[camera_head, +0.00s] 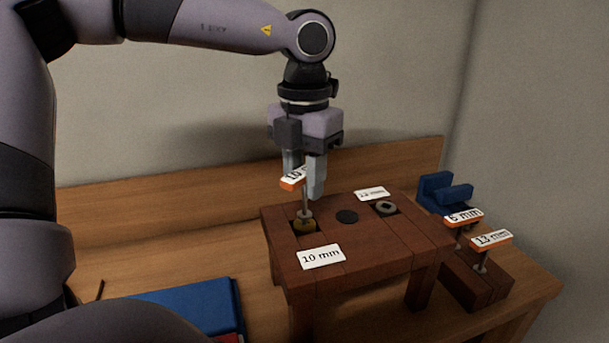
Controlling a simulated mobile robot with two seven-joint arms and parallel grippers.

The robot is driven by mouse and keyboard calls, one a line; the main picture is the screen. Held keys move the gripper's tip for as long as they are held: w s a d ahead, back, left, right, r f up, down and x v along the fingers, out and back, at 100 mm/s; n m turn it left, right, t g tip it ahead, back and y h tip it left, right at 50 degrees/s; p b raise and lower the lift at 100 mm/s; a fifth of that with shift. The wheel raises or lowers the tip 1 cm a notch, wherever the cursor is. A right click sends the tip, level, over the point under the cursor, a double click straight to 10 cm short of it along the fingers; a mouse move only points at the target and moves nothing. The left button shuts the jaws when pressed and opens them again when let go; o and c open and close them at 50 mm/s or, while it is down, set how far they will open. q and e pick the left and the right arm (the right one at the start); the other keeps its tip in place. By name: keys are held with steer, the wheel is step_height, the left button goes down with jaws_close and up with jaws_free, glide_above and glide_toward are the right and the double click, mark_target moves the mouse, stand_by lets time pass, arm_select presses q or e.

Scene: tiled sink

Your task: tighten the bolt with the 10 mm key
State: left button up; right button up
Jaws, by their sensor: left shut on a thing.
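My left gripper (305,185) points down above the left side of a small wooden table-like stand. It is shut on the orange-and-white handle of a key (293,181); its label is partly hidden by the fingers. The key's metal shaft stands upright and its lower end meets the brass-coloured bolt (305,227) in a square recess of the stand (375,261). I cannot tell how fully the key's tip sits on the bolt. A white "10 mm" label (321,257) lies in front of this bolt. My right gripper is not in view.
Two keys, marked 6 mm (463,217) and 13 mm (491,238), stand in a wooden block (471,281) at right. Blue objects lie at the back right (444,192) and front left (188,305).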

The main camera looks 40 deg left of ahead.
arm_select(q)
steer(key=shift+m+p, duration=0.3)
steer(key=shift+m, duration=0.9)
steer(key=m, duration=0.3)
steer(key=shift+p, duration=0.3)
steer(key=shift+m, duration=0.4)
steer(key=m, duration=0.2)
steer(key=shift+r+m+p, duration=0.1)
steer(key=shift+m+p, duration=0.25)
steer(key=shift+m, duration=0.05)
steer(key=m, duration=0.3)
steer(key=shift+m, duration=0.3)
steer(key=o, duration=1)
steer(key=shift+c, duration=0.2)
